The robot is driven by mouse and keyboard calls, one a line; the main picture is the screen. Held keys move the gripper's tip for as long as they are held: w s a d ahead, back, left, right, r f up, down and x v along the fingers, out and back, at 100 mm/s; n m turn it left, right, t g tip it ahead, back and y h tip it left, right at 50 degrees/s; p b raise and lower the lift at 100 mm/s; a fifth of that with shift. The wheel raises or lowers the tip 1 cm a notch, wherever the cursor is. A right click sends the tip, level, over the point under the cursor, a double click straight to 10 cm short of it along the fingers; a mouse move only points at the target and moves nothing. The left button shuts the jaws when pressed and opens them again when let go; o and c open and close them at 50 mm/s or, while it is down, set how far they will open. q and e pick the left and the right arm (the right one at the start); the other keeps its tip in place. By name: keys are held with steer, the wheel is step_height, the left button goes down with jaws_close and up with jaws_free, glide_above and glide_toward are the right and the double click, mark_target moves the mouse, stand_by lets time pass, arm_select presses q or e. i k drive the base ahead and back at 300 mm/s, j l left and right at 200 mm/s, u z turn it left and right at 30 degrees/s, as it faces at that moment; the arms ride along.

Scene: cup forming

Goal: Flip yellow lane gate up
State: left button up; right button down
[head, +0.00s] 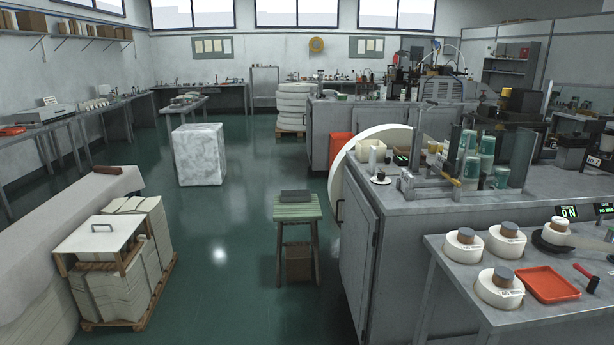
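A metal fixture with clear panels and stacked greenish cups (487,157) stands on the grey cabinet top at the right. A small yellow part (456,182) shows at the front of this fixture, near the end of a low metal bar (430,184). It is too small to tell whether it is the lane gate, or whether it is up or down. Neither of my grippers is in view.
A nearer table at the right holds white rolls (463,245), a red tray (547,284) and a red-handled tool (585,271). A green stool (298,207) stands left of the cabinet (357,235). A loaded pallet (125,318) stands at the left. Green floor between is open.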

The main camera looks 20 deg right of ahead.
mark_target(450, 178)
steer(key=i+z, duration=0.1)
steer(key=i, duration=0.35)
steer(key=i+j+z, duration=0.15)
steer(key=i, duration=0.3)
steer(key=i+j+z, duration=0.1)
steer(key=i, duration=0.35)
steer(key=i+j+z, duration=0.15)
steer(key=i, duration=0.3)
steer(key=i+j+z, duration=0.25)
steer(key=i+z, duration=0.2)
steer(key=i+j+z, duration=0.65)
steer(key=j+z, duration=0.2)
